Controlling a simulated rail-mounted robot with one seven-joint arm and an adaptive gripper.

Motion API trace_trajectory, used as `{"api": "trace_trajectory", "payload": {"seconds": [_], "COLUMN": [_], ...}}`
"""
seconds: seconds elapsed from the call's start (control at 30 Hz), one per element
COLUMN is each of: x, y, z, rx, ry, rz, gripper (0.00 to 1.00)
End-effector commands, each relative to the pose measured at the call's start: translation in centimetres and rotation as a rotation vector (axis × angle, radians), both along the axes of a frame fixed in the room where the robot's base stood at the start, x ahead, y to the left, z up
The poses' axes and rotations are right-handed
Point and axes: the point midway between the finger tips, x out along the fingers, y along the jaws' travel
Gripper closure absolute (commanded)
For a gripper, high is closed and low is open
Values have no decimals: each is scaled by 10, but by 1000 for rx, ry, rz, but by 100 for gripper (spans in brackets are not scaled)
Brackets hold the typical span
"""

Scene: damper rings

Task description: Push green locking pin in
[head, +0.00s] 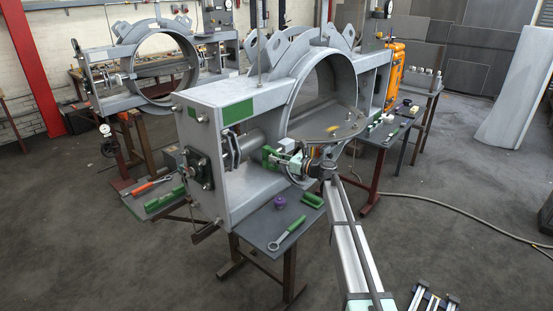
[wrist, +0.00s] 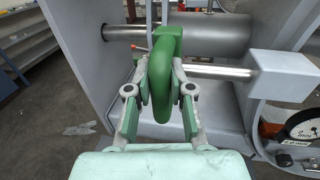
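The green locking pin (wrist: 165,85) shows in the wrist view as a thick green loop-shaped handle in the middle. A bright metal rod (wrist: 215,71) runs right from beside the handle to a grey block (wrist: 283,75). My gripper (wrist: 164,88) has its green-padded fingers on both sides of the handle and appears shut on it. In the head view, my gripper (head: 284,163) is at the inner side of the grey frame, where green parts blend together and the pin is hard to separate.
The large grey damper frame (head: 215,165) with its round ring (head: 292,110) stands around the gripper. A dial gauge (wrist: 300,128) is close by at right in the wrist view. A purple object (head: 281,202) and a green-handled wrench (head: 288,232) lie on the table below.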

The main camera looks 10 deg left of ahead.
Motion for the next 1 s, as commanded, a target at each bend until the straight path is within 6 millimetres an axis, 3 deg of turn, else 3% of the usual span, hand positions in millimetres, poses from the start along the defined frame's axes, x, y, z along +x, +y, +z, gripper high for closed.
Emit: {"api": "trace_trajectory", "payload": {"seconds": [0.33, 0.7, 1.0], "x": [8, 73, 76], "y": [-5, -46, -51], "z": [0, 0, 2], "rx": [1, 1, 2], "ry": [0, -2, -1], "rz": [-1, -2, -5], "gripper": [100, 100, 100]}}
